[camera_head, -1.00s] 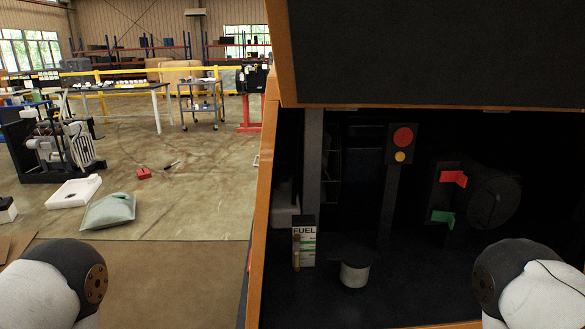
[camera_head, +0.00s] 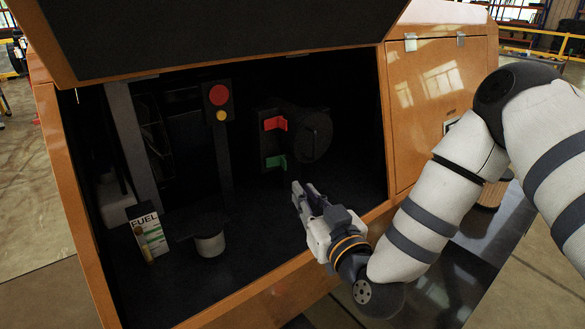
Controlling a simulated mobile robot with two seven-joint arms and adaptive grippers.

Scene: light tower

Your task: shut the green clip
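The green clip (camera_head: 275,162) sticks out from a dark panel inside the open orange cabinet, below a matching red clip (camera_head: 275,123). Its flag-like tab stands out from the panel. My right gripper (camera_head: 303,193) reaches in over the cabinet's front edge, below and to the right of the green clip, apart from it. Its fingers point up and left, and I cannot tell whether they are open or shut. My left gripper is outside the view.
A round dark part (camera_head: 316,137) sits right of the clips. A post with a red button (camera_head: 219,95) and a yellow one stands left. A FUEL box (camera_head: 148,235) and a white cylinder (camera_head: 210,243) are on the cabinet floor. The raised lid (camera_head: 220,25) overhangs the opening.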

